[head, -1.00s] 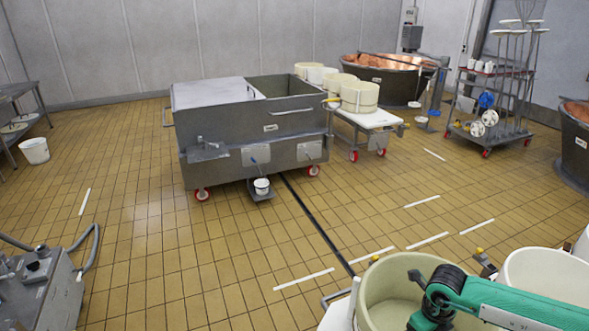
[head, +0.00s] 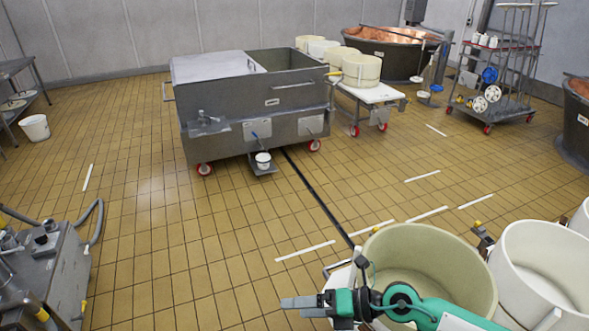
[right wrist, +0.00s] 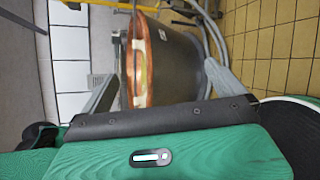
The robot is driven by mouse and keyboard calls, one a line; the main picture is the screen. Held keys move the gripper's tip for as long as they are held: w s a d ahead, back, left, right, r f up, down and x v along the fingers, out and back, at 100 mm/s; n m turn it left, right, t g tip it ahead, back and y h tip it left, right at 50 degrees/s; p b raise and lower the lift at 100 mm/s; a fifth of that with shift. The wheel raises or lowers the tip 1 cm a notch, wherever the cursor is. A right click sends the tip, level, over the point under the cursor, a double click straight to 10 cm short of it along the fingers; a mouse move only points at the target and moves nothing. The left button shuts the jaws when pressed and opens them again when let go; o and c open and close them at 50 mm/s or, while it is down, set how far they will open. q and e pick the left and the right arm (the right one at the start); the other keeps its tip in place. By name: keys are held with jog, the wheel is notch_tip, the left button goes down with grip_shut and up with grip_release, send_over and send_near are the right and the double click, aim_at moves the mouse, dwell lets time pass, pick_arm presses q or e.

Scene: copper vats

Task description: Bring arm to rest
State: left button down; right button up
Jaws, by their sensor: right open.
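My right arm comes in from the lower right of the head view, green and dark, in front of a cream tub. Its right gripper (head: 297,306) points left over the tiled floor, clear of the tub's left side. In the right wrist view the two grey fingers (right wrist: 163,88) stand wide apart with nothing held between them. A copper-rimmed vat (right wrist: 150,65) shows beyond and between the fingers. My left gripper is not in view.
Cream tubs (head: 428,251) (head: 548,262) stand close by at the lower right. A grey machine with hoses (head: 45,272) is at the lower left. A wheeled steel vat (head: 250,110) stands farther back. Tiled floor (head: 190,235) between them is open.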

notch_tip(320, 180, up, 10)
jog(key=w+a+m+t+y, duration=0.1)
jog(key=w+m+t+y, duration=0.15)
jog(key=m+t, duration=0.6)
jog(key=w+d+f+m+t+h, duration=0.25)
jog(key=d+m+t+h, duration=0.7)
jog(key=m, duration=0.75)
jog(key=s+d+f+m+g+h, duration=0.7)
jog(key=d+f+m+g+h, duration=0.15)
jog(key=d+f, duration=0.2)
jog(key=s+d+f+m+g+y, duration=0.1)
jog(key=s+f+g, duration=0.3)
jog(key=s, duration=0.3)
jog(key=s+d+f+m+g, duration=0.1)
jog(key=s+f+m+g, duration=0.2)
jog(key=s, duration=0.5)
notch_tip(320, 180, down, 42)
jog(key=s+n+g+b, duration=0.1)
jog(key=s+g+b, duration=0.1)
jog(key=b, duration=0.6)
jog(key=s+d+f+b, duration=0.1)
jog(key=s+f+b, duration=0.2)
jog(key=s+f, duration=0.6)
jog(key=s+d+f+g+b, duration=0.1)
jog(key=s+d+f+b, duration=0.1)
jog(key=s+f, duration=0.7)
notch_tip(320, 180, down, 6)
jog(key=shift+s+n+b, duration=0.25)
jog(key=shift+n+b, duration=0.05)
jog(key=shift+b, duration=0.3)
